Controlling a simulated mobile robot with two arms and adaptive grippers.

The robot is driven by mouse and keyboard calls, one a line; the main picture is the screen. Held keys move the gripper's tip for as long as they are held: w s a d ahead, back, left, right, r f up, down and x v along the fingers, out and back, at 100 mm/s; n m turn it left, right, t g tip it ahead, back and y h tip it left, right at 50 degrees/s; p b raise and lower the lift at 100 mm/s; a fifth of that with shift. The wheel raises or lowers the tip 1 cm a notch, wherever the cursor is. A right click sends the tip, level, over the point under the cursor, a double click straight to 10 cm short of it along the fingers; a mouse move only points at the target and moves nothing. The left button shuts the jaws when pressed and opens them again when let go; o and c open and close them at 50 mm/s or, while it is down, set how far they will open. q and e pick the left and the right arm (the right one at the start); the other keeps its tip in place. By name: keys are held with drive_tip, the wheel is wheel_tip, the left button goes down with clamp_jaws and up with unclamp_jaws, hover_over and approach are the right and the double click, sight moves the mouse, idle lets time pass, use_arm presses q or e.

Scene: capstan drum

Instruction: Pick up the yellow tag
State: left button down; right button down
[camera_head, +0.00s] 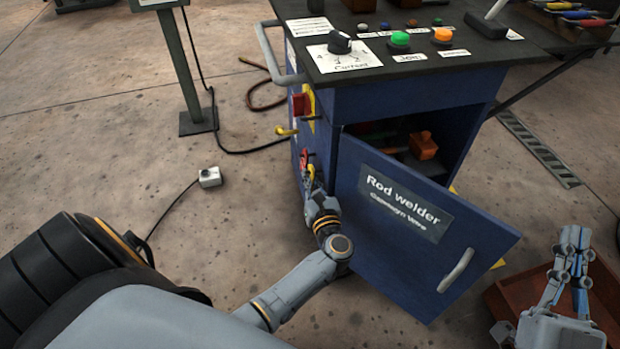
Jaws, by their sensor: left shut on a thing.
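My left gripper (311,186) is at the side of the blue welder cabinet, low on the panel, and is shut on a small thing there. A small yellow piece, which looks like the yellow tag (308,172), shows at its fingertips, beside a red part (304,156). The fingers hide most of it, and I cannot tell whether it is still fixed to the panel. My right gripper (576,238) is at the lower right, above a brown box, empty, with a narrow gap between its fingers.
The blue cabinet door (400,245) stands open right of my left arm. A yellow lever (286,131) and a red switch (300,104) stick out above my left gripper. A brown box (502,300) lies at the lower right. A small grey box (209,177) with a cable lies on open floor.

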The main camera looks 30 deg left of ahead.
use_arm(q)
drive_tip(key=shift+r, duration=0.1)
